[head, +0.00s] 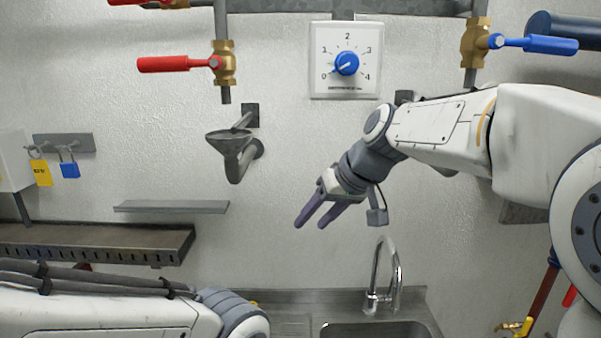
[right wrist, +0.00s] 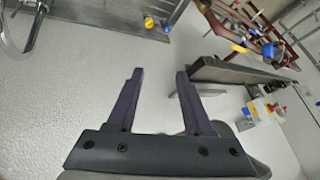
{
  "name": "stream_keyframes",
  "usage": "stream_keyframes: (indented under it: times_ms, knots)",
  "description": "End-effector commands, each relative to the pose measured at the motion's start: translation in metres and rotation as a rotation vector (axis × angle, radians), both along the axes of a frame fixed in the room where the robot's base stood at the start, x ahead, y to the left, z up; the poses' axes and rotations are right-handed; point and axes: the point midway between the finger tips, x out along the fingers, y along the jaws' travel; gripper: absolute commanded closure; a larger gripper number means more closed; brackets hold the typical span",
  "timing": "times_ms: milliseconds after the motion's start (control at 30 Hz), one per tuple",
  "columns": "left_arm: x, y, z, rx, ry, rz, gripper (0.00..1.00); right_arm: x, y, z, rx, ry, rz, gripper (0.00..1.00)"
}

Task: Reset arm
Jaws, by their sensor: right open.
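My right gripper (head: 313,215) is in the middle of the head view, in front of the white wall and above the sink. Its two dark purple fingers point down and to the left, apart and empty. In the right wrist view the fingers (right wrist: 158,80) stand apart with only wall between them. My left arm shows at the lower left of the head view; its gripper is out of the frame.
A steel sink (head: 375,329) with a curved faucet (head: 384,270) is below my right gripper. A dial box (head: 346,60), a drain funnel (head: 233,147), a red-handled valve (head: 178,64) and a blue-handled valve (head: 535,44) are on the wall. A grey shelf (head: 170,207) sits left.

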Motion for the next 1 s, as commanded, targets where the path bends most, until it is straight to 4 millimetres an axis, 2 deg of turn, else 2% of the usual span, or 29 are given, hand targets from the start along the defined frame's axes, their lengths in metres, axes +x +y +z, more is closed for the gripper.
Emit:
stream_keyframes:
  times_ms: [33,100,200,400,600,733,867,1000]
  knots:
    - [0.000,0.000,0.000,0.000,0.000,0.000,0.50,-0.008,-0.023,-0.035,-0.046,0.046,-0.068,0.49]
    - [0.000,0.000,0.000,0.000,0.000,0.000,0.50,-0.020,-0.051,-0.076,-0.110,0.091,-0.149,0.49]
    - [0.000,0.000,0.000,0.000,0.000,0.000,0.50,-0.043,-0.084,-0.120,-0.181,0.137,-0.230,0.49]
    - [0.000,0.000,0.000,0.000,0.000,0.000,0.50,-0.087,-0.124,-0.178,-0.273,0.195,-0.316,0.49]
    - [0.000,0.000,0.000,0.000,0.000,0.000,0.50,-0.129,-0.147,-0.215,-0.329,0.233,-0.357,0.49]
    - [0.000,0.000,0.000,0.000,0.000,0.000,0.50,-0.156,-0.158,-0.233,-0.355,0.257,-0.374,0.49]
    - [0.000,0.000,-0.013,0.000,0.000,0.000,0.50,-0.163,-0.129,-0.236,-0.360,0.254,-0.282,0.49]
    - [0.000,0.000,-0.024,0.000,0.000,0.001,0.50,-0.179,-0.102,-0.237,-0.370,0.264,-0.180,0.49]
